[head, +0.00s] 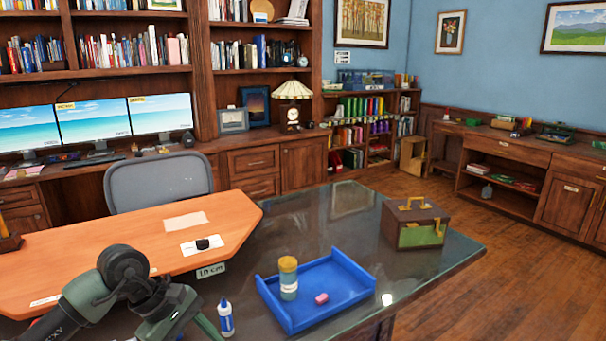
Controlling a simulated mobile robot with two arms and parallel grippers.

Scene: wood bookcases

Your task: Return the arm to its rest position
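My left arm (88,298) comes in at the lower left. It bends at a dark round joint (124,268) and slopes down towards the bottom edge, in front of the desk. The end of this arm, around my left gripper (180,318), is partly cut off by the bottom edge, and I cannot make out whether its fingers are open or shut. I see nothing held there. My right arm and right gripper are not in view.
A small blue-and-white bottle (226,318) stands close right of my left arm. A blue tray (335,312) on the glass desktop (345,225) holds a yellow-lidded jar (288,279) and a pink block (321,298). A brown-green box (415,224) stands farther right.

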